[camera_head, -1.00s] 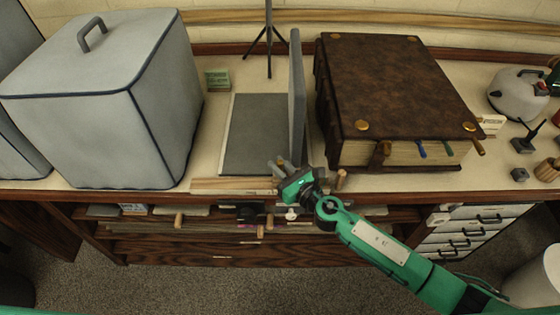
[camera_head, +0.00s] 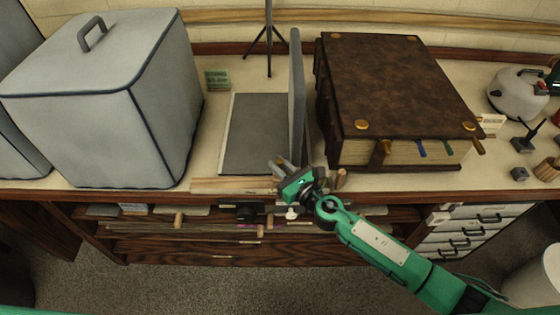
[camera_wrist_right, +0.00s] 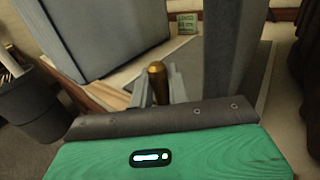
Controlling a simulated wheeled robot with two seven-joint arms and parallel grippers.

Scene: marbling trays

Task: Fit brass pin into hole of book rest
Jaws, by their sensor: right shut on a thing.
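The brass pin (camera_wrist_right: 157,82) stands between the fingers of my right gripper (camera_wrist_right: 158,92) in the right wrist view, its rounded end upward. In the head view my right gripper (camera_head: 283,166) is at the counter's front edge, just in front of the grey upright panel (camera_head: 297,85). A flat dark grey base (camera_head: 255,130) lies left of that panel; together they look like the book rest. The panel also shows in the right wrist view (camera_wrist_right: 232,50), beyond the fingers and right of the pin. I cannot make out the hole. My left gripper is out of view.
A large grey covered box (camera_head: 95,100) stands left of the base. A thick brown book (camera_head: 395,85) lies close to the panel's right. Wooden strips (camera_head: 225,186) lie along the front edge. A small green box (camera_head: 217,79) and a tripod (camera_head: 268,40) stand behind.

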